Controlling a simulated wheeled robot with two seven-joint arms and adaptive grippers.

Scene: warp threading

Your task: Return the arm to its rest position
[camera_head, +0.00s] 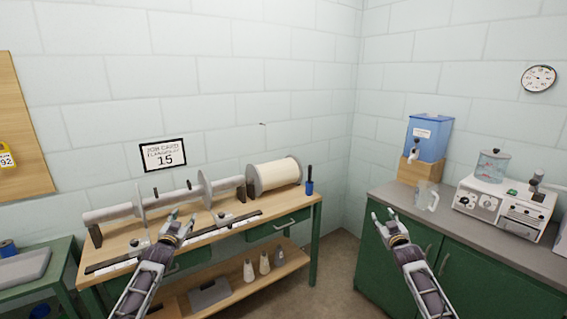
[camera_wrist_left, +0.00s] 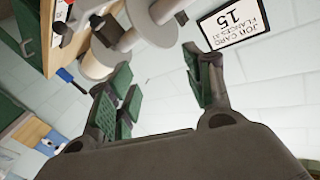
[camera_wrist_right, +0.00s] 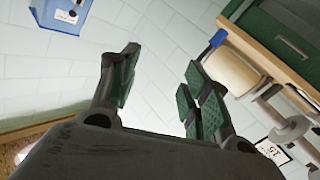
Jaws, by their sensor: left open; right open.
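My left gripper (camera_head: 181,222) is open and empty in front of the wooden workbench in the head view. In the left wrist view its green-padded fingers (camera_wrist_left: 165,95) stand apart with only wall between them. My right gripper (camera_head: 384,217) is open and empty, in front of the green cabinet at the right. In the right wrist view its fingers (camera_wrist_right: 157,90) are spread with only wall between them. Both arms reach up from the bottom edge of the head view.
The workbench (camera_head: 290,208) carries a flanged shaft (camera_head: 165,200) and a cream roll (camera_head: 276,175). Bottles (camera_head: 264,263) stand on its lower shelf. The grey counter (camera_head: 460,220) holds a blue dispenser (camera_head: 428,137), a clear jug (camera_head: 426,196) and a white machine (camera_head: 503,207). Floor shows between bench and cabinet.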

